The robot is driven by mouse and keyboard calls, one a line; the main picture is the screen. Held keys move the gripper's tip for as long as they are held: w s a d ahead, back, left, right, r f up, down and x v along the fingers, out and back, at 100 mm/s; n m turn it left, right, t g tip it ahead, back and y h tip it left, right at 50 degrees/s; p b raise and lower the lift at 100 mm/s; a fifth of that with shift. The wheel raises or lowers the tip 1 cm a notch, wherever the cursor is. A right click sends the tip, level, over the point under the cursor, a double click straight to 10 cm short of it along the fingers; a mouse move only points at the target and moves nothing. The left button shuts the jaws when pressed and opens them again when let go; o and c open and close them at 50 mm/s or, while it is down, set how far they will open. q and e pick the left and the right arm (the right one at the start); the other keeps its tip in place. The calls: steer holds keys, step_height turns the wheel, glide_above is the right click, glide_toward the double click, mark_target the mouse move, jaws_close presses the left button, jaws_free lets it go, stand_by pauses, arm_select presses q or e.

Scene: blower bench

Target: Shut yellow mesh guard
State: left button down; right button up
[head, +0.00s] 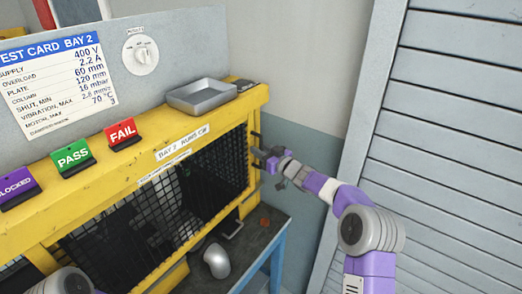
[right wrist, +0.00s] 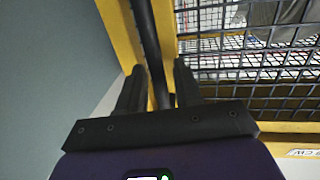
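The yellow mesh guard, with dark wire mesh (head: 118,242), is on the front of the yellow bay frame (head: 108,160) in the head view. Mesh (right wrist: 270,72) and yellow framing also fill the upper right of the right wrist view. I cannot tell how far the guard stands open. My right gripper (head: 264,157) is at the right end of the bay front. In the right wrist view its two fingers (right wrist: 157,75) are apart, with a dark upright bar (right wrist: 145,30) between them. I cannot tell whether they touch it. My left gripper is out of view.
A grey tray (head: 201,96) sits on top of the bay, with BLOCKED, PASS (head: 74,157) and FAIL (head: 121,134) signs to its left. A pale rounded object (head: 216,260) is low by the dark bench top. A slatted grey panel (head: 450,130) stands at right.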

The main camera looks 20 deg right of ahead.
steer(key=shift+c, duration=0.3)
jaws_close()
